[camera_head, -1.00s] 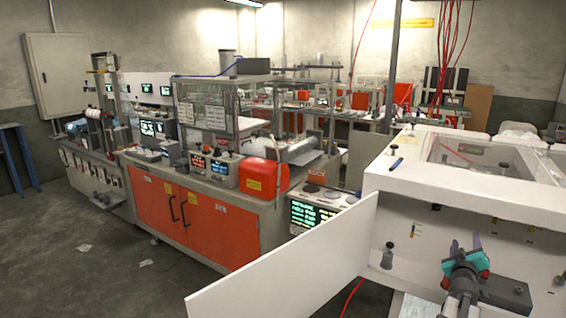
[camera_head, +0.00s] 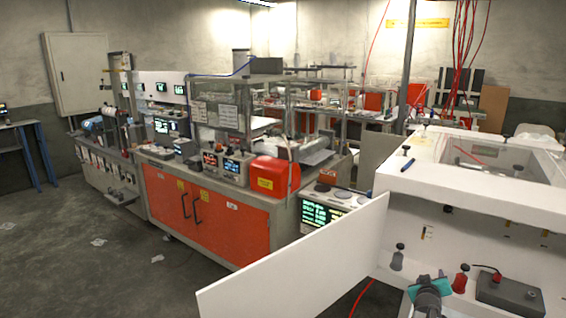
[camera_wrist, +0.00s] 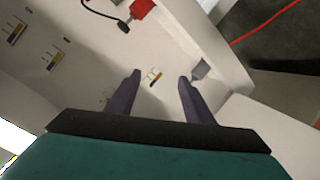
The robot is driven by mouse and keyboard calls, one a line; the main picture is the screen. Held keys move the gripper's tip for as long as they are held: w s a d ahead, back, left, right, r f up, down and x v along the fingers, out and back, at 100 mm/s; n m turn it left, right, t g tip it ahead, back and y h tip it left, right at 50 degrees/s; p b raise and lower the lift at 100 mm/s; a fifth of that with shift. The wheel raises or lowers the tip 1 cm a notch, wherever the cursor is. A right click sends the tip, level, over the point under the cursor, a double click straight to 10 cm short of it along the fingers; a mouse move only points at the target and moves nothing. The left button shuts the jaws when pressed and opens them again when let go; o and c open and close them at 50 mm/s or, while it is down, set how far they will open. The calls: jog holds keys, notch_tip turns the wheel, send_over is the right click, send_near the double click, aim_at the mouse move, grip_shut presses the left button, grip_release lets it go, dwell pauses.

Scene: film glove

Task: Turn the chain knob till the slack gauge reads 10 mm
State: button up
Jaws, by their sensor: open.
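My gripper (camera_head: 428,284) is low in front of the white cabinet panel, between a grey knob (camera_head: 397,260) and a red knob (camera_head: 461,280). In the wrist view my gripper (camera_wrist: 160,77) is open and empty, its two dark fingers apart and pointing at the panel. The grey knob (camera_wrist: 201,69) shows beyond the right fingertip and the red knob (camera_wrist: 143,8) at the top.
Two similar small gauges (camera_head: 507,236) sit farther right on the panel. A dark grey box (camera_head: 510,292) with a black cable stands at the lower right. The open white door (camera_head: 300,265) extends left of the cabinet. A blue pen (camera_head: 408,164) lies on the cabinet top.

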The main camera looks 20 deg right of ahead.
jog(key=s+a+f+n+g+y, duration=0.1)
jog(key=a+f+g+y, duration=0.25)
jog(key=a+f, duration=1.1)
jog(key=a+f+g+y, duration=0.2)
jog(key=a+f+y, duration=0.2)
jog(key=a+f, duration=1.1)
jog(key=s+a+f+n+g+y, duration=0.1)
jog(key=s+a+f+g, duration=0.3)
jog(key=a, duration=0.6)
jog(key=s+a+f+y, duration=0.1)
jog(key=s+a, duration=0.6)
jog(key=a, duration=0.2)
jog(key=s+a+f+n+g+y, duration=0.1)
jog(key=s+a+g, duration=0.4)
jog(key=s+a, duration=0.7)
jog(key=s+f, duration=0.1)
jog(key=s, duration=0.2)
jog(key=shift+n, duration=0.3)
jog(key=shift+y, duration=0.25)
jog(key=c, duration=0.4)
